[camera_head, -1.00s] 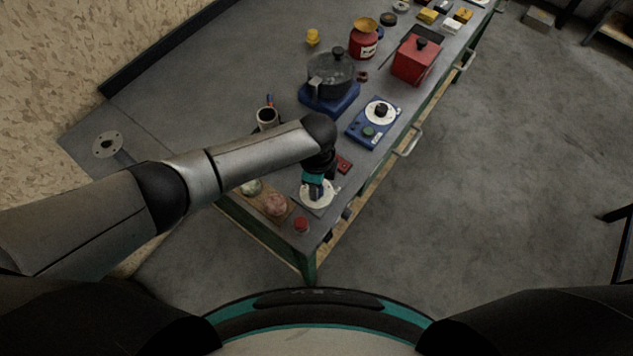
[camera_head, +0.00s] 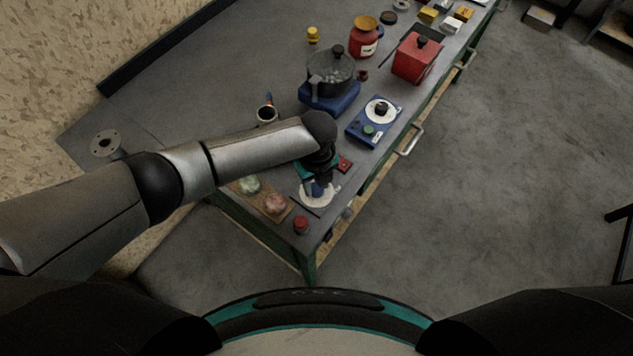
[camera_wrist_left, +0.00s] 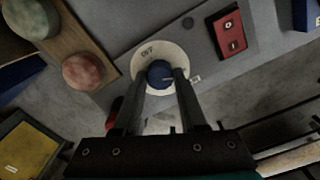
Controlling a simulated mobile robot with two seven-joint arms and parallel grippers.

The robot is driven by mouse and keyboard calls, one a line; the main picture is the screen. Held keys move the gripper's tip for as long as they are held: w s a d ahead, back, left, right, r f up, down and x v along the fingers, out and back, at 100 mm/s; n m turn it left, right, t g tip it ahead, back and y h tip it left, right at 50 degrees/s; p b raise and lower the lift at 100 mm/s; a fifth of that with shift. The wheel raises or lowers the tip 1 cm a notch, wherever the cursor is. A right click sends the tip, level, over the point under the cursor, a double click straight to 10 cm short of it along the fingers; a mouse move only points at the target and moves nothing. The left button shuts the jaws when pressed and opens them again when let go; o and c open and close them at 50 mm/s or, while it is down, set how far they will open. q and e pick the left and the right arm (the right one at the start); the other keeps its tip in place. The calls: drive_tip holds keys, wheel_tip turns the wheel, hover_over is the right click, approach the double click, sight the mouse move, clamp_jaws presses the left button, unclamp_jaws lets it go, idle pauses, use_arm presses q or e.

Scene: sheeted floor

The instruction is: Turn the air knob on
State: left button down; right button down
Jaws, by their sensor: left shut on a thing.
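The air knob (camera_wrist_left: 159,74) is a round blue knob on a white dial plate (camera_wrist_left: 144,54) marked "OFF" at its upper left in the left wrist view. In the head view the white plate (camera_head: 309,199) lies near the bench's front corner, with the knob (camera_head: 318,188) partly hidden under my gripper. My left gripper (camera_wrist_left: 162,79) points down at the plate, its two fingers on either side of the knob and shut on it. The knob's pointer line is hard to read. My right gripper is not in view.
A red switch box (camera_wrist_left: 230,34) sits beside the plate. A wooden board (camera_head: 262,199) with two round stones lies to the left, and a red button (camera_head: 301,224) is at the front corner. A blue dial box (camera_head: 373,122) and a pot (camera_head: 331,72) stand farther back.

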sight(317, 188)
use_arm(q)
drive_tip(key=shift+m, duration=0.5)
drive_tip(key=shift+c, duration=2.2)
unclamp_jaws()
drive_tip(key=shift+r, duration=0.1)
wheel_tip(317, 188, up, 15)
drive_tip(key=p, duration=0.1)
